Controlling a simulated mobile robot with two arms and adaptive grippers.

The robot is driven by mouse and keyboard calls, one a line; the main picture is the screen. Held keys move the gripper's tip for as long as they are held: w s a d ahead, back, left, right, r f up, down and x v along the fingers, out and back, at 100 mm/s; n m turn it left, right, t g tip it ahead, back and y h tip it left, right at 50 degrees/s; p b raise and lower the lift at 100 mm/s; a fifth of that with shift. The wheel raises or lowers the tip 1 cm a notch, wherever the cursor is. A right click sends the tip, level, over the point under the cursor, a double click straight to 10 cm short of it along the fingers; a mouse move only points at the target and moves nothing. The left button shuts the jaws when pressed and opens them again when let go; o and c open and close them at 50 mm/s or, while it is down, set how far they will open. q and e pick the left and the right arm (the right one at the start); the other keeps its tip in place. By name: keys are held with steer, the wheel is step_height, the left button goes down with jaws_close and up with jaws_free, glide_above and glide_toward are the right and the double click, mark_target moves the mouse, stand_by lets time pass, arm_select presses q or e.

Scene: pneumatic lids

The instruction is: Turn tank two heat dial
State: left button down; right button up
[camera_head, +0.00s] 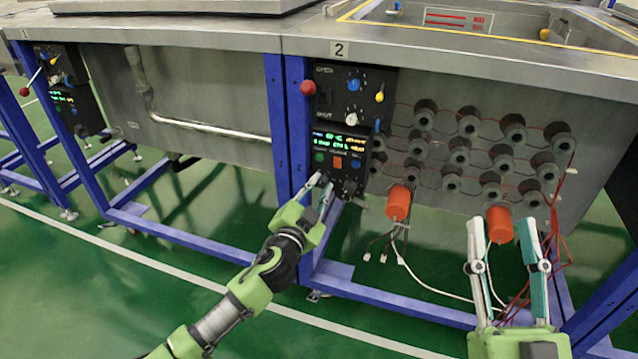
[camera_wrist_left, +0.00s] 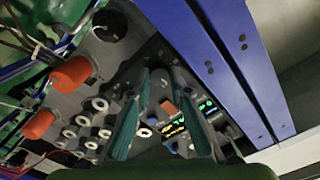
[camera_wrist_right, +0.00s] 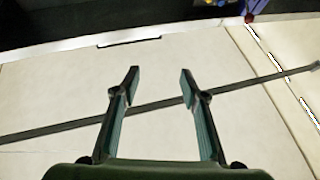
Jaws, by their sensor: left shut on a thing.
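The tank two control panel (camera_head: 337,160) is on the blue post under the "2" label (camera_head: 339,49), with a lit display (camera_head: 340,143), coloured buttons and dark dials along its lower edge. My left gripper (camera_head: 321,183) is at the panel's lower left corner, shut on a small dial there; the fingers mostly hide the dial. In the left wrist view its fingers (camera_wrist_left: 160,78) close in front of the panel, beside the lit display (camera_wrist_left: 180,128). My right gripper (camera_head: 503,222) is open and empty, low at the right; its spread fingers (camera_wrist_right: 160,75) also show in the right wrist view.
An upper box (camera_head: 352,92) has a blue knob, a white dial and levers. To the right are rows of grey round fittings (camera_head: 470,126) with red wires, orange plugs (camera_head: 399,203) and hanging cables. Blue frame posts (camera_head: 290,130) stand near my left gripper. Green floor is open in front.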

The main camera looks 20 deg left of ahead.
arm_select(q)
steer(key=m+p, duration=0.1)
steer(key=m, duration=0.3)
steer(key=shift+m+p, duration=0.3)
steer(key=shift+p, duration=0.1)
steer(key=m+p, duration=0.2)
steer(key=m, duration=0.4)
steer(key=shift+d+f, duration=0.1)
steer(key=shift+f+m, duration=0.1)
steer(key=shift+m, duration=0.6)
arm_select(e)
steer(key=d+f+g+h, duration=0.1)
steer(key=f+g, duration=0.4)
steer(key=f, duration=0.5)
steer(key=s+d+f+g+h, duration=0.1)
steer(key=d+f+g+h, duration=0.1)
steer(key=f+g, duration=0.4)
steer(key=shift+f+m+h, duration=0.3)
steer(key=shift+f+h, duration=0.1)
steer(key=shift+f, duration=2.25)
steer(key=shift+s+g, duration=0.1)
steer(key=shift+g, duration=0.2)
arm_select(q)
steer(key=c, duration=2.1)
jaws_free()
steer(key=shift+c, duration=0.2)
steer(key=s, duration=1.2)
steer(key=shift+a, duration=0.2)
